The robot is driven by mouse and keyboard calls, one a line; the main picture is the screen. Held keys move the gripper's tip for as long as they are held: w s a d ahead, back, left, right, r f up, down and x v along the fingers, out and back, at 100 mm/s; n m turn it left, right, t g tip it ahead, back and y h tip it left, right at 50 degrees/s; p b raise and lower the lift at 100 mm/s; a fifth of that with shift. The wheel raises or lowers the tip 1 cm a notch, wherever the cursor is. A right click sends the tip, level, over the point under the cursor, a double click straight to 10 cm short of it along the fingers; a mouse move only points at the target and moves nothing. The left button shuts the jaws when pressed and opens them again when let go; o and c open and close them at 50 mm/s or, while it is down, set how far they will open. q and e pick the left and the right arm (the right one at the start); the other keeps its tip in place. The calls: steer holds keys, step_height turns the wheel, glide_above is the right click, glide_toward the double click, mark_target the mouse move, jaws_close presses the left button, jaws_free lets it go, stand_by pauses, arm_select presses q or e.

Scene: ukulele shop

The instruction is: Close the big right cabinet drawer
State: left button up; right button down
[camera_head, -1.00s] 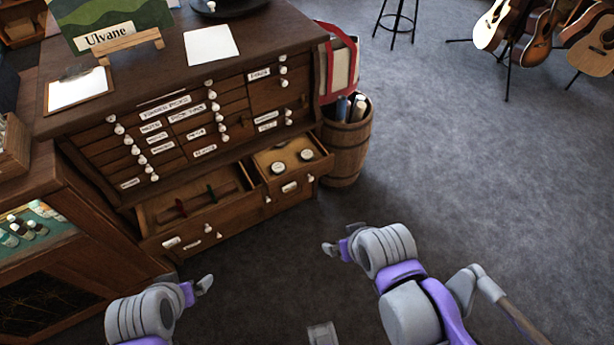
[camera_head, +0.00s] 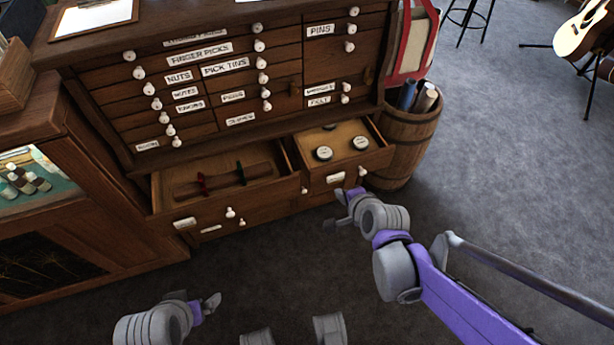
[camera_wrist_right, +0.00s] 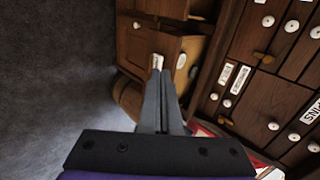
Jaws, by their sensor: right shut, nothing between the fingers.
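The big right cabinet drawer (camera_head: 374,160) is pulled out from the bottom right of the dark wooden cabinet. It holds round tins and has a white label and a white knob on its front. It also shows in the right wrist view (camera_wrist_right: 142,45). My right gripper (camera_head: 341,195) is just in front of this drawer's face, low near its label. In the right wrist view its fingers (camera_wrist_right: 160,75) are together with nothing between them; whether they touch the front is unclear. My left gripper (camera_head: 212,302) is over the floor at the lower left, its fingers too small to read.
A wide left drawer (camera_head: 260,203) beside it is also open, with red and green items inside. A wooden barrel (camera_head: 405,140) with rolls stands close on the right. A glass-fronted case (camera_head: 70,240) is at left.

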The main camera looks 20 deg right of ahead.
steer(key=shift+m, duration=0.3)
steer(key=b+x, duration=0.1)
steer(key=x, duration=0.3)
steer(key=w+r+b+x, duration=0.1)
steer(key=b+x, duration=0.1)
steer(key=x, duration=0.3)
steer(key=w+r+b+x, duration=0.1)
steer(key=x, duration=0.3)
steer(key=shift+w+f, duration=0.2)
steer(key=shift+w, duration=0.1)
